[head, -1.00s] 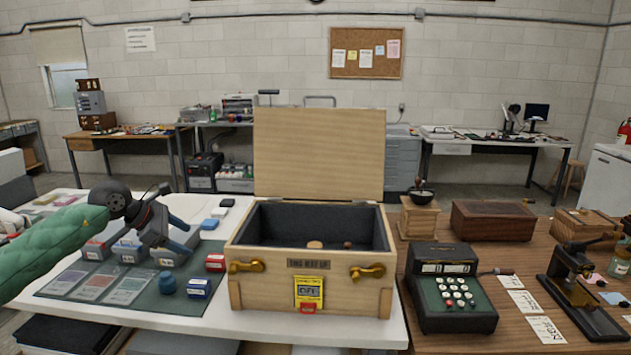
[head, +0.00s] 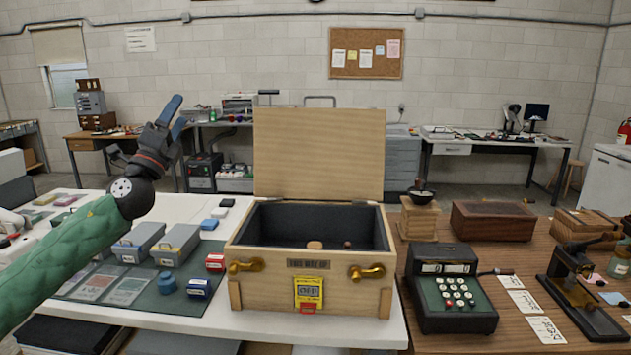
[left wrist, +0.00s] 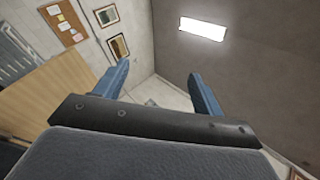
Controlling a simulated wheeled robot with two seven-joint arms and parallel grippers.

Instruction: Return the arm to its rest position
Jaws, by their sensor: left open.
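My left gripper (head: 174,115) is raised in the air above the left part of the white table, its fingers pointing up. It is open and empty; in the left wrist view its two blue fingers (left wrist: 160,85) stand wide apart with nothing between them. My left arm, in a green padded sleeve (head: 65,255), comes in from the left. My right gripper is not in view.
An open wooden crate (head: 308,275) with its lid upright stands right of the arm, small items inside. Grey bins (head: 175,245), a blue jar (head: 166,283) and small boxes sit on a dark mat (head: 185,303) below the gripper. A cash register (head: 450,290) stands at right.

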